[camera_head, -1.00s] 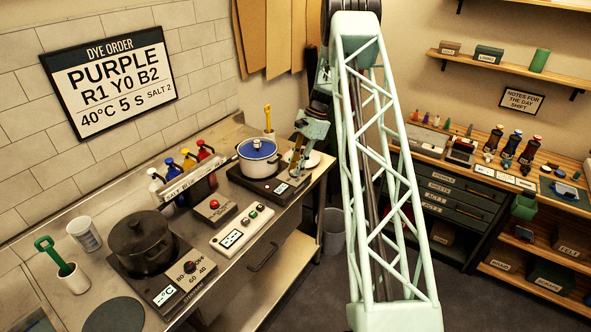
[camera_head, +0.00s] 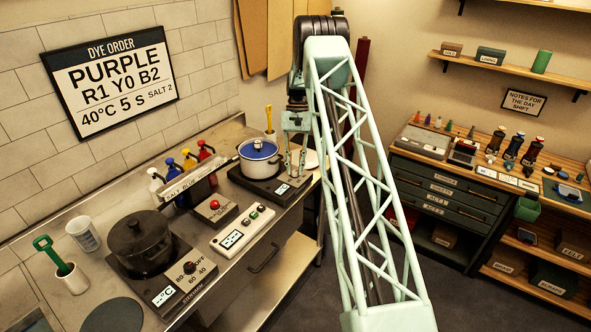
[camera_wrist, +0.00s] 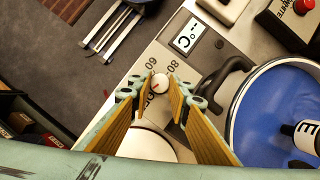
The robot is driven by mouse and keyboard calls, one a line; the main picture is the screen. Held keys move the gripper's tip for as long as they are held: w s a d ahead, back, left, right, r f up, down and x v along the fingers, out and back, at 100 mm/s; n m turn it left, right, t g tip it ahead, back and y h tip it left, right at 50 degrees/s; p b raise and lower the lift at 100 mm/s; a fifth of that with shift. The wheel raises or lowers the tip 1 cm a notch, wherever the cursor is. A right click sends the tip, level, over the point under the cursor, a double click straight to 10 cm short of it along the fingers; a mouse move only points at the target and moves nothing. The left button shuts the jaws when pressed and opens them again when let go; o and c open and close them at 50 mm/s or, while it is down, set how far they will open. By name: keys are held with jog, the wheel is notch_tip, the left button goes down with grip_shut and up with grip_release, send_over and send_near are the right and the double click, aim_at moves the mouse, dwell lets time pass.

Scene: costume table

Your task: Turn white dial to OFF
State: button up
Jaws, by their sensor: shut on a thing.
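The white dial (camera_wrist: 160,84) sits on the hotplate (camera_wrist: 150,60) beside the pot with blue liquid (camera_wrist: 275,112). It has a reddish mark, and the numbers 60 and 80 show near it; the word OFF is not visible there. My gripper (camera_wrist: 158,92) is shut on the dial, with a yellow-padded finger on each side. In the head view my gripper (camera_head: 296,172) stands at the right end of the same hotplate (camera_head: 262,186), pointing down, and the dial is hidden or too small to tell.
The pot's black handle (camera_wrist: 222,80) is close to the right finger. A white round thing (camera_wrist: 147,143) lies below the fingers. A second hotplate (camera_head: 170,290) holds a black pot (camera_head: 140,242). A white control box (camera_head: 241,230) stands between them.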

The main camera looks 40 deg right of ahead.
jog(key=shift+a+n+g+h, duration=0.1)
jog(key=shift+n+g+h, duration=0.35)
jog(key=shift+n, duration=0.95)
jog(key=o, duration=0.9)
jog(key=shift+c, duration=0.2)
jog(key=shift+w, duration=0.1)
jog(key=v, duration=1.2)
